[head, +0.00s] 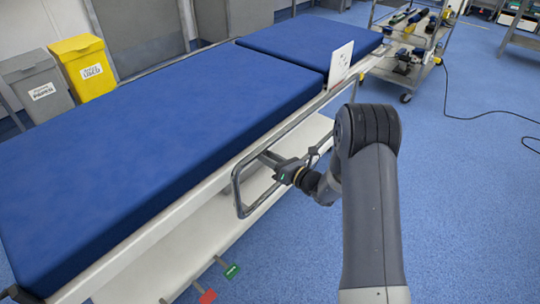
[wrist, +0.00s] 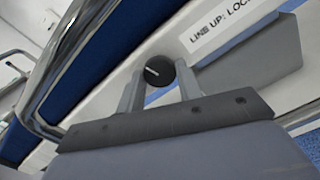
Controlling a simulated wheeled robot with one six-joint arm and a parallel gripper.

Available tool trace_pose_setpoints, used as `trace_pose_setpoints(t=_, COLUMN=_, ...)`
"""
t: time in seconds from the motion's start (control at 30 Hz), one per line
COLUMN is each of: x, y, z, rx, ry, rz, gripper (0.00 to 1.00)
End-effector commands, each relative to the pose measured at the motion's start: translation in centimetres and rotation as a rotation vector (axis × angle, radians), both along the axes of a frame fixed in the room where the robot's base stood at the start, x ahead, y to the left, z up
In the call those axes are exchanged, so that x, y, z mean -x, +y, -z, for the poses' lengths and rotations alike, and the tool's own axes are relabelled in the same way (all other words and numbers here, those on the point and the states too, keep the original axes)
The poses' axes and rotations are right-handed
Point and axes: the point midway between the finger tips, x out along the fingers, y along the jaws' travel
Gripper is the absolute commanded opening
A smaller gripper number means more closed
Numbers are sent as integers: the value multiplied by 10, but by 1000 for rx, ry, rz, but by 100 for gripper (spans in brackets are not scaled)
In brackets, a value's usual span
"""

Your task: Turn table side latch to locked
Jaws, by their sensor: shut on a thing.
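The side latch (wrist: 158,71) is a round black knob with a white line mark, on the table's white side in the wrist view. Its white line is tilted, neither level nor upright in that picture. My gripper (wrist: 160,80) has its two grey fingers on either side of the knob and is shut on it. A white label (wrist: 232,25) beside the knob reads "LINE UP: LOC", and the rest is cut off. In the head view my gripper (head: 272,160) reaches the side of the operating table (head: 150,232) through the side rail; the knob is hidden there.
A bent metal side rail (head: 237,190) runs around my gripper. Blue pads (head: 130,150) cover the table top. Red (head: 207,296) and green (head: 231,271) pedals stick out low down. A tool trolley (head: 405,45) stands at the far end. The floor at right is mostly clear, with a cable.

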Motion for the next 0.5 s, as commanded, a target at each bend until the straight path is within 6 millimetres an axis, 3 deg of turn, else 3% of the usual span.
trace_pose_setpoints(t=0.5, x=1, y=0, z=1, rx=-155, ry=205, rz=1, gripper=11)
